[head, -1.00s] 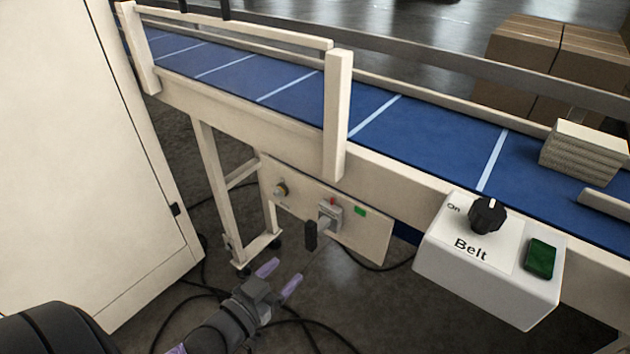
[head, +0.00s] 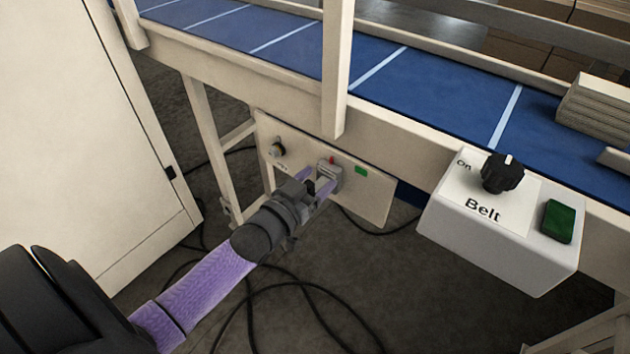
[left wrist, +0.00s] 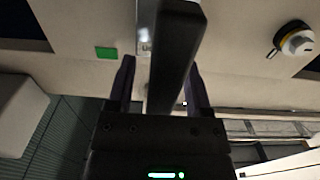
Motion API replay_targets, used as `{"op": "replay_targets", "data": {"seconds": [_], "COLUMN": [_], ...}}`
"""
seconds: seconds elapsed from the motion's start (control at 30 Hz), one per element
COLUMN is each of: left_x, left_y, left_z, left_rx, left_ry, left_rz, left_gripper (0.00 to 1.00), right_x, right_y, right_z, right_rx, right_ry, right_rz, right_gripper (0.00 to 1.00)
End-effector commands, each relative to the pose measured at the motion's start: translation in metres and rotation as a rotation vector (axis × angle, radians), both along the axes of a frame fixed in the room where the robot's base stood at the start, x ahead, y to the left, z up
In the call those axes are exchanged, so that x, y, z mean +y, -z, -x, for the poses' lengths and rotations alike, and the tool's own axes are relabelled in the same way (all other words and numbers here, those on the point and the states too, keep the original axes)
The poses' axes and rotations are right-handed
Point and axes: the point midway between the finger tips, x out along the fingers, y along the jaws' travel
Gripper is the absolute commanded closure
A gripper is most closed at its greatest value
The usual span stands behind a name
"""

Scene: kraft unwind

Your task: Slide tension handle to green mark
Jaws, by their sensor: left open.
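The tension handle is a black bar (left wrist: 174,60) in the left wrist view, standing out from the panel (head: 375,198) under the belt. In the head view my gripper mostly hides the bar, but its grey slider block (head: 330,176) shows, beside a red mark (head: 332,160). The green mark (head: 361,170) is on the panel to the right of the block; it also shows in the left wrist view (left wrist: 106,53). My left gripper (head: 316,181) is open, its purple fingers on either side of the bar. Contact cannot be told. My right gripper is not in view.
A round knob (head: 277,149) sits on the panel left of the slider. The white Belt control box (head: 500,235) juts out to the right. A conveyor leg (head: 207,140) and a large cream cabinet (head: 70,130) stand to the left. Black cables (head: 300,284) lie on the floor.

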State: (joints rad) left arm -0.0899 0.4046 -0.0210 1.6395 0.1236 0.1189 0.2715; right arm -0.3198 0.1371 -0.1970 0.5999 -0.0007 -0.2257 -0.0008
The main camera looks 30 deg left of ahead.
Motion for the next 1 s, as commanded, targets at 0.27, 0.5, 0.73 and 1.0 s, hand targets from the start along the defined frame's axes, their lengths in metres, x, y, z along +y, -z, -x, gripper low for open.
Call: {"op": "replay_targets", "data": {"seconds": [0.27, 0.5, 0.73, 1.0], "left_x": [0.0000, -0.0001, -0.0001, -0.0001], "left_y": [0.0000, 0.0002, 0.0003, 0.0004], "left_z": [0.0003, 0.0004, 0.0005, 0.0005], "left_rx": [0.000, 0.000, 0.000, 0.000], "left_ry": [0.000, 0.000, 0.000, 0.000], "left_rz": [0.000, 0.000, 0.000, 0.000], "left_gripper": [0.88, 1.00, 1.00, 1.00], "right_x": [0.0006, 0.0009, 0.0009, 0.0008], "right_y": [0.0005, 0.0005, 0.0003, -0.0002], "right_z": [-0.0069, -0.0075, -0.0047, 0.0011], "right_rx": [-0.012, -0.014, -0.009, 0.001], "right_ry": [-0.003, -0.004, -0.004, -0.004], "right_rz": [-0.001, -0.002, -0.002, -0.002], "right_gripper": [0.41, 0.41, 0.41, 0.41]}}
